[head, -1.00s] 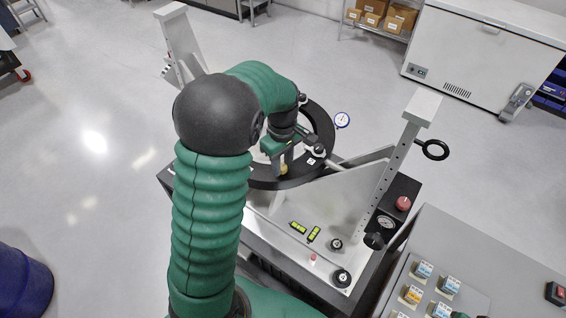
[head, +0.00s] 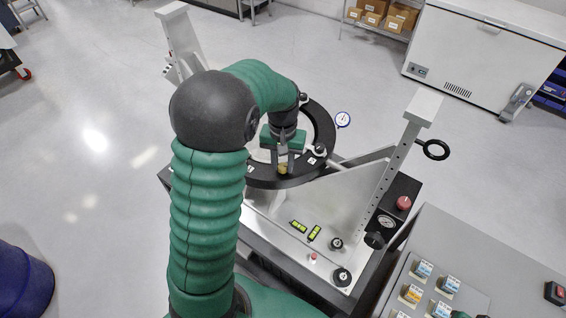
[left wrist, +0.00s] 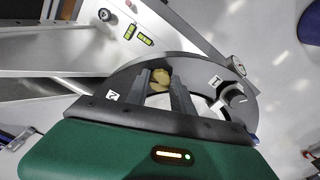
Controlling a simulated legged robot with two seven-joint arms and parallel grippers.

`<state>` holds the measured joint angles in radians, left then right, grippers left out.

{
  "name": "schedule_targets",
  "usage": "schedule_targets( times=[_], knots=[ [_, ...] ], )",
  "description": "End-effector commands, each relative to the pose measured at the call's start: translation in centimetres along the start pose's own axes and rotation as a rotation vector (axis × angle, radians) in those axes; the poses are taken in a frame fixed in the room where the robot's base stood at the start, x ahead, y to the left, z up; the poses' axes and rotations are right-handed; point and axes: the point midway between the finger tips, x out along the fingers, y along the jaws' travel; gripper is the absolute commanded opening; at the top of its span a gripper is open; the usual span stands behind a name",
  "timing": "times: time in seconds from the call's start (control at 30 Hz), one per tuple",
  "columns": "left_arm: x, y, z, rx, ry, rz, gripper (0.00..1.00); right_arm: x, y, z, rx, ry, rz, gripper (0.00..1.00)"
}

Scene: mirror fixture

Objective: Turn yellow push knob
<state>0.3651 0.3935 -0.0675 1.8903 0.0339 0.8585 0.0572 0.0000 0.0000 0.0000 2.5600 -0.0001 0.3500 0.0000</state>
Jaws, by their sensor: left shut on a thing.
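The yellow push knob (head: 283,170) is a small brass-yellow knob on the near part of the black ring (head: 258,183) of the mirror fixture. In the left wrist view the knob (left wrist: 161,76) shows between the two dark fingers. My left gripper (head: 284,163) reaches down to it from above and is shut on it. The fingers hide the knob's sides. My right gripper is in neither view.
A black knob (head: 319,150) sits on the ring to the right of my gripper, marked 1 in the wrist view. A dial gauge (head: 343,119) stands beside the ring. Grey posts (head: 395,170) flank the fixture. A switch panel (head: 440,290) is at lower right.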

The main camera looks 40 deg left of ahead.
Motion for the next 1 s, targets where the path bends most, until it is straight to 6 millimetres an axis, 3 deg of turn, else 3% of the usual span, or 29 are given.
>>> schedule_targets(
  times=[1.0],
  knots=[
    [-0.2, 0.1, -0.3, 0.962, 0.009, 0.000, 0.00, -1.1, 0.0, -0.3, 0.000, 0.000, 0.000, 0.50]
  ],
)
